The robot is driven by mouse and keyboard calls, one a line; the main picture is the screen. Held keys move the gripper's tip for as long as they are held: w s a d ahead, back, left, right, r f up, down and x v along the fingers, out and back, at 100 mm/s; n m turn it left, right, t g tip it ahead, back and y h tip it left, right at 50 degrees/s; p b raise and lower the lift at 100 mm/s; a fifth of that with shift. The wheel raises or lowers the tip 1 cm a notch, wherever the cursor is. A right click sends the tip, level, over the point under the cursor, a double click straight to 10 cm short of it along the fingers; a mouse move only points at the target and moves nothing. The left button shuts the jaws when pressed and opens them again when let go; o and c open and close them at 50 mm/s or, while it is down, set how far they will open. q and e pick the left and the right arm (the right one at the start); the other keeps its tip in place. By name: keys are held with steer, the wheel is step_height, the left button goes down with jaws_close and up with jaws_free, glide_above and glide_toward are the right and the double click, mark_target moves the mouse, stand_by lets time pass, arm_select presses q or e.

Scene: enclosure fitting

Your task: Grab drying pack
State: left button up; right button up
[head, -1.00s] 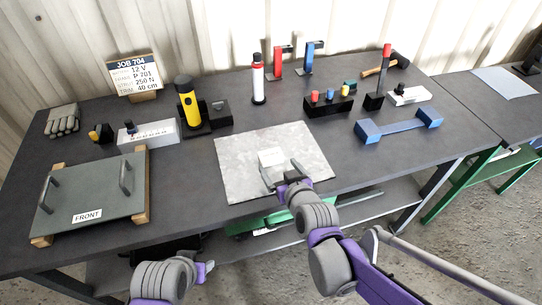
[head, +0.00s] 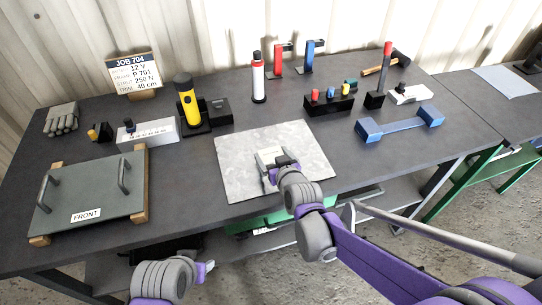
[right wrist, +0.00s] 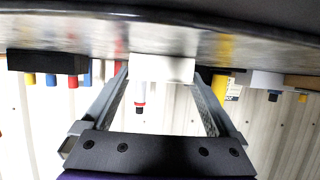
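The drying pack, a small white block (head: 268,153), lies on the grey mat (head: 237,180) in the head view. My right gripper (head: 269,165) is low over the mat at the pack and partly covers it. In the right wrist view, which is upside down, the white pack (right wrist: 162,69) sits between the tips of my two spread fingers (right wrist: 161,80). Small gaps seem to show at its sides; I see no clear grip.
A panel marked FRONT (head: 85,190) lies at left. A yellow cylinder (head: 187,103), a white-and-red bottle (head: 259,82) and a black block with coloured pegs (head: 329,104) stand behind the mat. A blue bar (head: 400,125) is at right. The mat is otherwise clear.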

steer(key=c, duration=0.8)
steer(key=shift+r, duration=0.1)
